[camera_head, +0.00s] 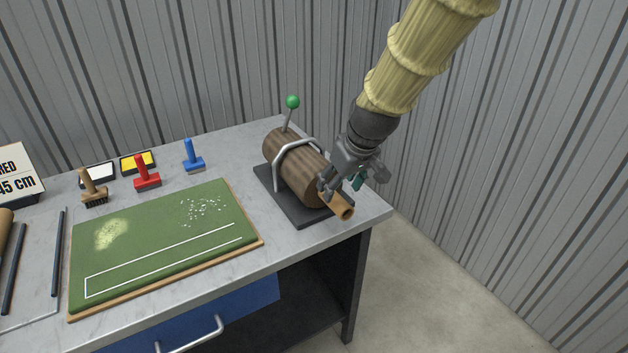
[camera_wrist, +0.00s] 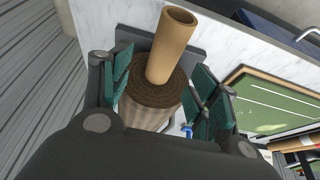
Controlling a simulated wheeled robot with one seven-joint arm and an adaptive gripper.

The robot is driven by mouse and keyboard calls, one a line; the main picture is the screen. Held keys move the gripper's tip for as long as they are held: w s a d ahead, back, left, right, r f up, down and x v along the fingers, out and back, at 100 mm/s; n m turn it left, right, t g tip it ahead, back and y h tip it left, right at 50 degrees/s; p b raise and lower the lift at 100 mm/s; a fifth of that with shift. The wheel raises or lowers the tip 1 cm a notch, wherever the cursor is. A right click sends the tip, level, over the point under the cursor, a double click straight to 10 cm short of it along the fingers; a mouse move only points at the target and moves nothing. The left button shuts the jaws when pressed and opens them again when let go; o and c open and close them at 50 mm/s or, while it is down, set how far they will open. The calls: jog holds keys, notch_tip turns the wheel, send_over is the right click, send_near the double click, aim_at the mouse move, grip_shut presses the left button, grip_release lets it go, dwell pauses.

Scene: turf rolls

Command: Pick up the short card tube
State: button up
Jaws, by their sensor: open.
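The short card tube (camera_head: 341,206) is tan and hollow. It sticks out from the near right end of a brown striped roll (camera_head: 287,160) held in a dark stand on the bench. In the wrist view the tube (camera_wrist: 172,46) stands out from the middle of the roll's end (camera_wrist: 152,90). My gripper (camera_head: 336,190) is at that end of the roll. In the wrist view my gripper (camera_wrist: 162,88) is open, with its green-padded fingers on either side of the roll end and tube. I cannot tell whether either finger touches the roll.
A metal hoop (camera_head: 276,173) and a green-knobbed lever (camera_head: 292,103) rise at the roll. A green turf board (camera_head: 160,245) lies to the left. Red (camera_head: 147,174) and blue (camera_head: 193,158) stampers and a brush (camera_head: 92,188) stand behind it. The bench's right edge is close to the stand.

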jog(key=shift+a+p+x, duration=0.2)
jog(key=shift+p+x, duration=0.2)
jog(key=shift+x, duration=2.25)
jog(key=shift+r, duration=0.1)
jog(key=c, duration=1.2)
